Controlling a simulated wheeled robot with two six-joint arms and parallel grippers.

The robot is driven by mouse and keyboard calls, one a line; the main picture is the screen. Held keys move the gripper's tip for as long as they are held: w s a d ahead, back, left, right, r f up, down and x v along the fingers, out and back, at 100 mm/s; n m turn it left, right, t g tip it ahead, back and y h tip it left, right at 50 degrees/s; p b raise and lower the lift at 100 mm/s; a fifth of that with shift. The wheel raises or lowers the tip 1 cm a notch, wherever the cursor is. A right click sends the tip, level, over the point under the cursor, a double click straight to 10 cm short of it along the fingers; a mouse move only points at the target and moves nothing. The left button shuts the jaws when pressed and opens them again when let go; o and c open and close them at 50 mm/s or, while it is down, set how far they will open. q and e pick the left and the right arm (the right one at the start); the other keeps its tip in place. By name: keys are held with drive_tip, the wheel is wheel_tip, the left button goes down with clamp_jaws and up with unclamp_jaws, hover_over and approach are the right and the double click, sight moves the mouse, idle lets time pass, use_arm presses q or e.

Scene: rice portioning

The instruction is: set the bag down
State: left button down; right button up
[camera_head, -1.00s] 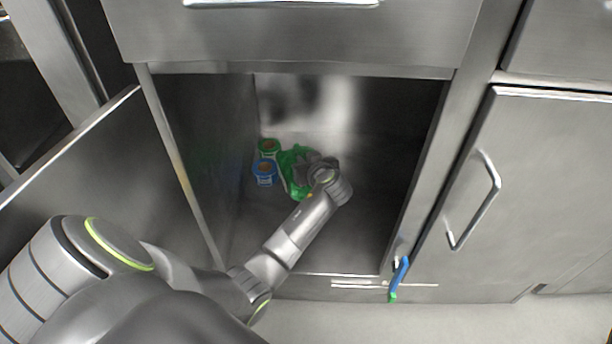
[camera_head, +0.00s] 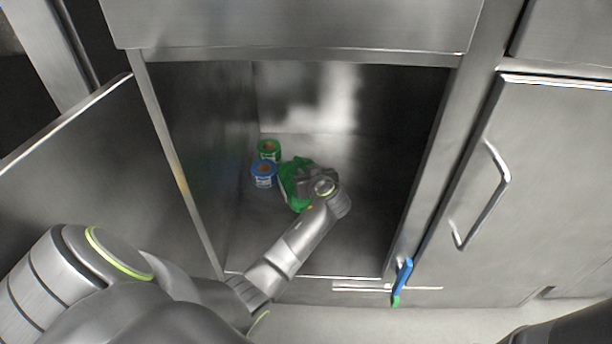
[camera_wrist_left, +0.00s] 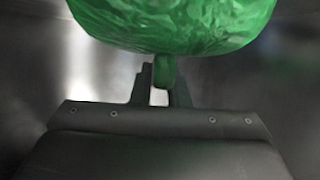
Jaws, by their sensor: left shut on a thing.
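The green bag (camera_head: 292,180) is inside the open cabinet, on or just above its floor; I cannot tell if it rests there. My left gripper (camera_head: 306,182) reaches into the cabinet and is at the bag's right side. In the left wrist view the shiny green bag (camera_wrist_left: 175,25) fills the top. The left gripper (camera_wrist_left: 160,84) is shut on a small green knob-like part of the bag. My right gripper is not in view; only a dark piece of what may be my right arm shows at the bottom right corner.
A green tub (camera_head: 268,150) and a blue tub (camera_head: 263,176) stand left of the bag, close to it. The cabinet floor (camera_head: 365,225) is clear to the right. The open door (camera_head: 75,165) is at left. A blue and green strip (camera_head: 402,280) hangs at the cabinet's lower right edge.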

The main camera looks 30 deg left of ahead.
use_arm(q)
drive_tip(key=c, duration=1.8)
unclamp_jaws()
drive_tip(key=shift+f, duration=0.1)
drive_tip(key=shift+c, duration=0.2)
drive_tip(key=o, duration=0.4)
drive_tip(key=shift+o, duration=0.2)
drive_tip(key=shift+d, duration=0.1)
